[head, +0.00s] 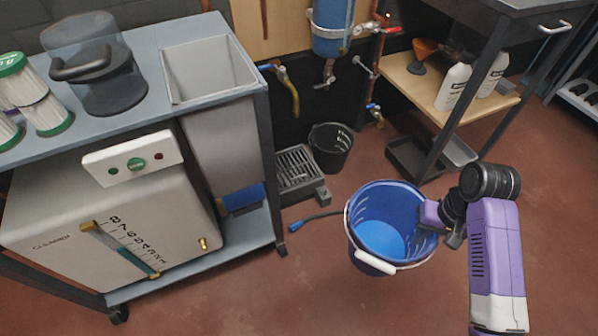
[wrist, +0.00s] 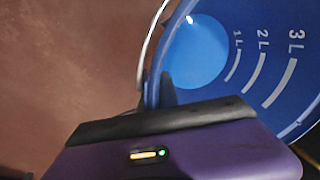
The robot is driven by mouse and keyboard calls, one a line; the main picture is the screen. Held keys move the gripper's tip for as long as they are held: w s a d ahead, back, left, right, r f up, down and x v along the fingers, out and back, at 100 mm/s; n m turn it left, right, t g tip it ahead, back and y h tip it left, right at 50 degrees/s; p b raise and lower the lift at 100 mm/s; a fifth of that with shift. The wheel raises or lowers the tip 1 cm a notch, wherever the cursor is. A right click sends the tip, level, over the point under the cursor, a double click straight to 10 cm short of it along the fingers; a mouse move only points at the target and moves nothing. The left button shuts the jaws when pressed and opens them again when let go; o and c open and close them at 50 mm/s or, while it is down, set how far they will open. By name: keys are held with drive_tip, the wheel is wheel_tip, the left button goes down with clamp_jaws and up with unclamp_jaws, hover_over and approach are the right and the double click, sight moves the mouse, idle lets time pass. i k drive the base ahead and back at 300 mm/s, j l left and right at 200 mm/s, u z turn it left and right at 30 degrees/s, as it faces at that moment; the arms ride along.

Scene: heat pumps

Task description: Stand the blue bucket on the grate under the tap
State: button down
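The blue bucket (head: 378,215) is right of centre in the head view, open end up, its white handle grip hanging at the near side. My gripper (head: 428,222) is at its right rim. In the wrist view, my gripper's dark fingers (wrist: 158,92) straddle the rim of the bucket (wrist: 225,75), which shows 1L to 3L marks inside; they look shut on it. I cannot tell whether the bucket touches the floor. The grate (head: 297,168) is on the floor to the left and farther back, with nothing on it. A tap (head: 326,76) hangs under a blue tank behind it.
A black bucket (head: 331,147) stands right beside the grate. A hose end with a blue tip (head: 296,227) lies between grate and blue bucket. A bench (head: 258,95) stands left and a shelf unit (head: 420,88) back right. The front floor is clear.

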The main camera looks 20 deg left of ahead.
sight(290, 164)
drive_tip(key=k+u, duration=0.1)
drive_tip(key=u, duration=0.25)
drive_tip(key=k+u, duration=0.1)
drive_tip(key=u, duration=0.25)
drive_tip(key=j+u, duration=0.1)
drive_tip(key=u, duration=0.25)
drive_tip(key=l+u, duration=0.1)
drive_tip(key=u, duration=1.15)
drive_tip(key=k+l, duration=0.1)
drive_tip(key=l, duration=0.4)
drive_tip(key=k+l, duration=0.1)
drive_tip(key=l, duration=0.35)
drive_tip(key=k+l, duration=0.1)
drive_tip(key=l, duration=0.4)
drive_tip(key=k+l+u, duration=0.1)
drive_tip(key=l, duration=0.4)
drive_tip(key=k+l, duration=0.1)
drive_tip(key=l, duration=0.4)
drive_tip(key=k+l, duration=0.1)
drive_tip(key=l, duration=0.35)
drive_tip(key=k+l, duration=0.1)
drive_tip(key=l, duration=0.4)
drive_tip(key=u, duration=0.05)
